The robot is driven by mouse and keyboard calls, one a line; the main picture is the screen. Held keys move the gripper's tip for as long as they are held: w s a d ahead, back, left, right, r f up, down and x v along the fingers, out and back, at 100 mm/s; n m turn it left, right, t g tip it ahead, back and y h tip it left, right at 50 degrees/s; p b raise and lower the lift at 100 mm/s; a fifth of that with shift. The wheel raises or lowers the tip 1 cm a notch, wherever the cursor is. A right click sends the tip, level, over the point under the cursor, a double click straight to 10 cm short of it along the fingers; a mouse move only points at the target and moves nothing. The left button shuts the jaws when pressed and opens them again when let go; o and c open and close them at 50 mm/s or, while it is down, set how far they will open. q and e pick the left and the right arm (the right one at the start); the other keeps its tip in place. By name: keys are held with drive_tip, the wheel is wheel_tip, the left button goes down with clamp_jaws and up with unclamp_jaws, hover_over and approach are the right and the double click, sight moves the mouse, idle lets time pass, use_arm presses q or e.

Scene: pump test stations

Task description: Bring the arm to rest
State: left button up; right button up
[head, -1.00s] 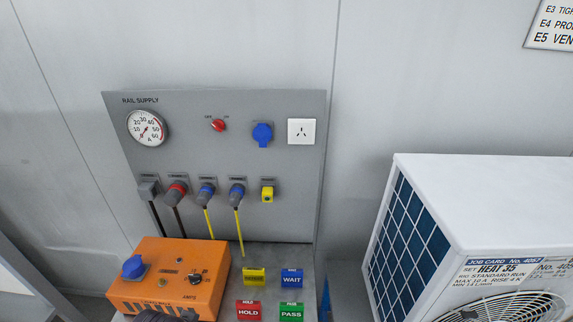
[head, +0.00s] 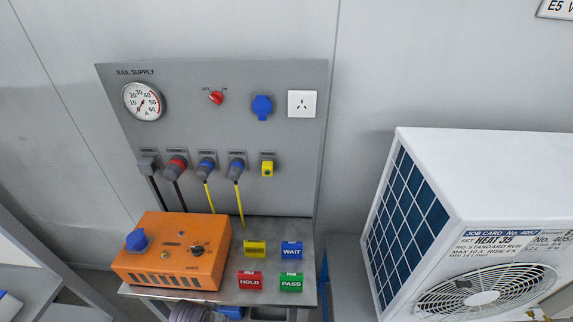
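Neither of my arms nor grippers shows in the head view. The grey rail supply panel (head: 225,135) stands at the back left, with a round gauge (head: 143,101), a red switch (head: 216,97), a blue socket (head: 262,107) and a white outlet (head: 302,104). Several plugs with cables sit in its lower row, and a small yellow piece (head: 267,169) is at that row's right end. An orange box (head: 170,252) with a blue socket and a black knob stands on the metal bench (head: 235,297) below the panel.
Yellow, blue WAIT (head: 292,250), red HOLD (head: 250,281) and green PASS (head: 291,282) blocks sit right of the box. A large white air-conditioning unit (head: 490,170) fills the right side. A coiled grey hose or cable (head: 190,312) shows at the bottom edge.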

use_arm(q)
drive_tip(key=s+a+f+g+b, duration=0.1)
drive_tip(key=s+f, duration=0.3)
drive_tip(key=f, duration=0.9)
drive_tip(key=s+f+b, duration=0.1)
drive_tip(key=s+f, duration=0.3)
drive_tip(key=f, duration=0.9)
drive_tip(key=s+a+f, duration=0.1)
drive_tip(key=s+f, duration=0.6)
drive_tip(key=s, duration=0.2)
drive_tip(key=s+a+f+g+b, duration=0.1)
drive_tip(key=s+a+f, duration=0.1)
drive_tip(key=s+f, duration=0.6)
drive_tip(key=shift+s+a, duration=0.25)
drive_tip(key=shift+s, duration=0.65)
